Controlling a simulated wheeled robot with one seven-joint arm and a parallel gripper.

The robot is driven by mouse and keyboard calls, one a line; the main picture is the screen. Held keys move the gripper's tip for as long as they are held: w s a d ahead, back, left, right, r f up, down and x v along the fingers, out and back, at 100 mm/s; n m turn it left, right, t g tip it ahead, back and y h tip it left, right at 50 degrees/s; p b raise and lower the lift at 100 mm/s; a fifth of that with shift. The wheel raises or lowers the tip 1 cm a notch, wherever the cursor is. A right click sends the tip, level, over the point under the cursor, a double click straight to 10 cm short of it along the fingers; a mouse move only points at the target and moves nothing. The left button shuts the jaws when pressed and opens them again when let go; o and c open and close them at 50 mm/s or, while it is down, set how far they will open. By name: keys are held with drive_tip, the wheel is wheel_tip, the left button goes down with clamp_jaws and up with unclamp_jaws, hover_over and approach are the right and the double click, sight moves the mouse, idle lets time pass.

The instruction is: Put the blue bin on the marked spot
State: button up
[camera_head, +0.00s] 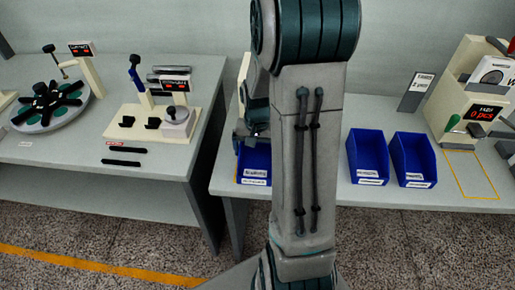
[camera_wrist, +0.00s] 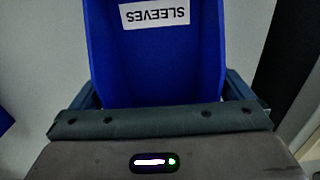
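A blue bin (camera_head: 254,160) labelled SLEEVES in the wrist view (camera_wrist: 205,60) stands at the left end of the right-hand table, partly hidden by my arm. My gripper (camera_head: 247,125) is over this bin, pointing down. In the wrist view my gripper's fingers (camera_wrist: 163,88) stand wide apart, one at each side of the bin. I cannot tell whether they press on it. The marked spot is a yellow outline (camera_head: 471,152) on the right-hand table, and its inside looks empty. Two more blue bins, the left (camera_head: 368,157) and the right (camera_head: 412,159), stand between my arm and the outline.
A cream machine (camera_head: 455,105) with a red display stands behind the outline, and a small sign (camera_head: 416,90) stands to its left. The left-hand table (camera_head: 80,165) carries a winding wheel (camera_head: 48,105) and a cream fixture (camera_head: 150,125). A gap separates the two tables.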

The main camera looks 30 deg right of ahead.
sight(257, 159)
wheel_tip(257, 159, up, 12)
drive_tip(key=s+a+r+n+t, duration=0.2)
drive_tip(key=s+a+r+n, duration=0.2)
drive_tip(key=s+a, duration=0.8)
drive_tip(key=n+p, duration=0.1)
drive_tip(key=n, duration=0.1)
drive_tip(key=shift+s+r+n+t, duration=0.15)
drive_tip(key=shift+s+n+t, duration=0.15)
drive_tip(key=shift+s+t, duration=0.1)
drive_tip(key=shift+a, duration=0.1)
idle(0.7)
